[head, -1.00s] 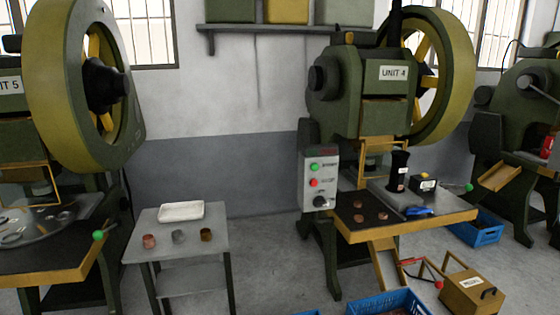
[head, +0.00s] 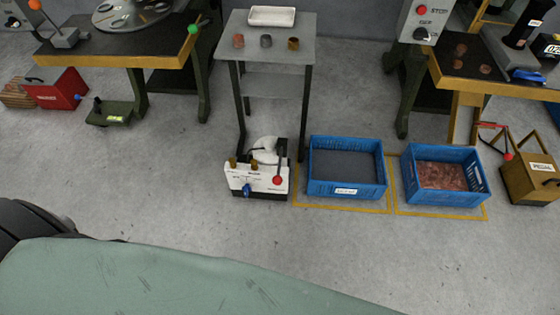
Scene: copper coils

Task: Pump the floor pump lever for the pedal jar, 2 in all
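A white floor unit (head: 257,180) stands in front of the grey stand. It has brass fittings on top, a blue knob and a lever with a red ball (head: 277,181); its small lettering is unreadable. At the right edge, a brown-yellow box (head: 530,178) on the floor carries a label that appears to read "PEDAL". A lever with a red ball (head: 508,156) sits at its left side. I cannot tell for certain which of these is the floor pump for the pedal jar. Neither gripper shows in the head view.
Two blue crates (head: 345,188) and (head: 442,200) stand between the unit and box; the right one holds copper-coloured pieces. A red box (head: 58,88) and green pedal (head: 110,112) are left. Floor in front is open.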

